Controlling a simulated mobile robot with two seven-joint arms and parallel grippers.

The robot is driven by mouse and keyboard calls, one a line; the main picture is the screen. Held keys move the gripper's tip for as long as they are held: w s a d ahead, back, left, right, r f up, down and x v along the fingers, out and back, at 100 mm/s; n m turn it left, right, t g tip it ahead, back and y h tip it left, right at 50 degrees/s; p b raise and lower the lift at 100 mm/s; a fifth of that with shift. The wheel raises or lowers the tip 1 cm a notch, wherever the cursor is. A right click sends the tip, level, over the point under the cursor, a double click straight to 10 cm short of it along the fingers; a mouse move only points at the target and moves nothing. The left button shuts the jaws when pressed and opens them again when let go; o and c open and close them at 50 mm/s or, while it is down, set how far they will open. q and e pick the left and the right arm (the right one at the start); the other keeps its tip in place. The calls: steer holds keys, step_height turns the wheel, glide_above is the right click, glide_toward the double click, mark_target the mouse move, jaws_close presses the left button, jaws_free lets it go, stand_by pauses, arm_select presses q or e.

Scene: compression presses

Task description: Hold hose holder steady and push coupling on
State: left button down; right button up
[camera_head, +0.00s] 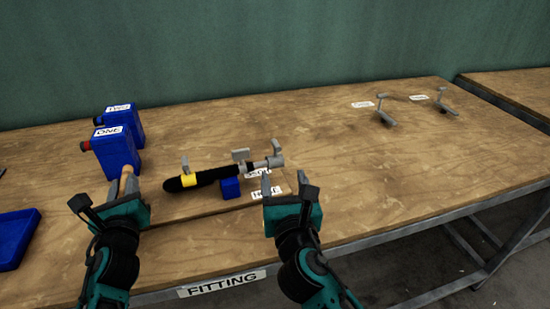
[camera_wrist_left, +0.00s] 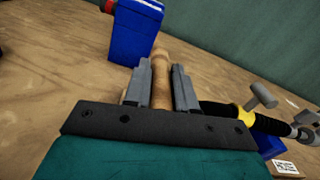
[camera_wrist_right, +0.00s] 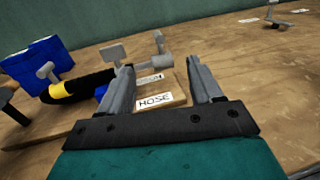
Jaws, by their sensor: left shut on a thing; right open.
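A black hose with a yellow band (camera_head: 189,180) lies across a small blue block (camera_head: 230,188) on a wooden board labelled HOSE (camera_wrist_right: 174,102). Grey metal fittings (camera_head: 272,161) with upright tabs sit at its right end, and look like the coupling; they also show in the right wrist view (camera_wrist_right: 150,61). My left gripper (camera_head: 123,186) is shut on a tan, wooden-looking cylinder (camera_wrist_left: 161,80), left of the hose and apart from it. My right gripper (camera_head: 286,186) is open and empty, in front of the board's right end. I cannot tell which part is the hose holder.
Two blue containers, one labelled ONE (camera_head: 117,152), stand behind my left gripper. A blue tray (camera_head: 14,240) lies at the left edge. Two grey clamp-like parts (camera_head: 384,115) lie at the back right. The table's (camera_head: 390,180) right half is mostly clear.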

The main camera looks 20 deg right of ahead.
mark_target(276, 145)
steer(key=w, duration=0.4)
steer(key=w+d, duration=0.1)
steer(key=w, duration=0.6)
steer(key=shift+w+d, duration=0.35)
steer(key=shift+w, duration=0.05)
